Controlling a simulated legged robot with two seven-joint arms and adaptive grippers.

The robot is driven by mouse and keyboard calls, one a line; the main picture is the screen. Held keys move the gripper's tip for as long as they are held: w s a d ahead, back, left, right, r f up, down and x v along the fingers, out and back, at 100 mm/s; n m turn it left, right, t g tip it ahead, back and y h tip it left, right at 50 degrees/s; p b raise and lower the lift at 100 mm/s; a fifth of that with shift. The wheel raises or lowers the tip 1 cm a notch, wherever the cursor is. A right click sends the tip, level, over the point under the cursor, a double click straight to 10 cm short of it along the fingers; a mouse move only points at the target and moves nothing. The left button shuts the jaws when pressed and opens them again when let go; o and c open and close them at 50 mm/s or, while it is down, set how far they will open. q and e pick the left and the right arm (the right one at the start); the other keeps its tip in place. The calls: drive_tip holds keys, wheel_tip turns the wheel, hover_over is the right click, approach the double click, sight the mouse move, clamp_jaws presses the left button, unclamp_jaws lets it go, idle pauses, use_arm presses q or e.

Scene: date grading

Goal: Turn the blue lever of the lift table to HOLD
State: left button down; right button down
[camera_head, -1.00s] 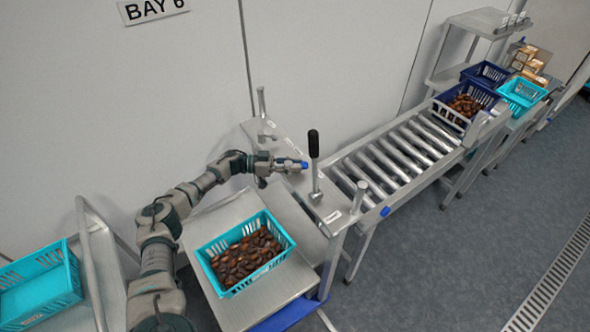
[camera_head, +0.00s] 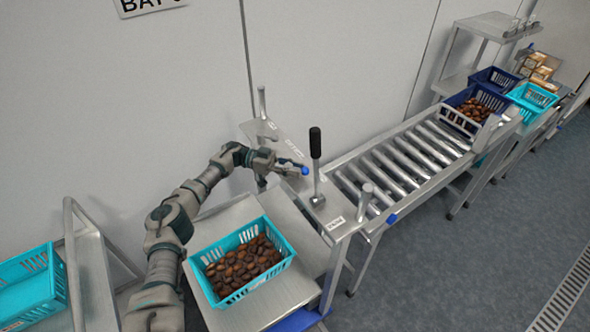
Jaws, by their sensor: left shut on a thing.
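The lift table (camera_head: 213,222) is a grey metal platform carrying a turquoise crate (camera_head: 213,252) of brown dates. At its right side is a metal panel (camera_head: 288,152) with small white labels, too small to read surely. The blue lever (camera_head: 305,170) shows only as a blue end at my left gripper's tips; the rest of it is hidden. My left gripper (camera_head: 297,168) is shut on the blue lever, just left of an upright black-handled lever (camera_head: 315,143). Which label the blue lever points to cannot be told. My right gripper is not in view.
A roller conveyor (camera_head: 400,166) runs from the panel to the back right, with a dark blue crate (camera_head: 492,98) of dates at its far end. A turquoise crate (camera_head: 28,289) stands on a metal stand at left. A wall rises behind. Open floor (camera_head: 470,255) lies right.

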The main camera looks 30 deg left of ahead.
use_arm(q)
drive_tip(key=shift+r, duration=0.15)
drive_tip(key=c, duration=1)
unclamp_jaws()
drive_tip(key=shift+w+a, duration=0.1)
drive_tip(key=shift+a, duration=0.1)
drive_tip(key=s+a, duration=0.1)
drive_tip(key=a, duration=0.6)
drive_tip(key=shift+a+f, duration=0.2)
drive_tip(key=shift+f, duration=0.05)
drive_tip(key=shift+f, duration=0.1)
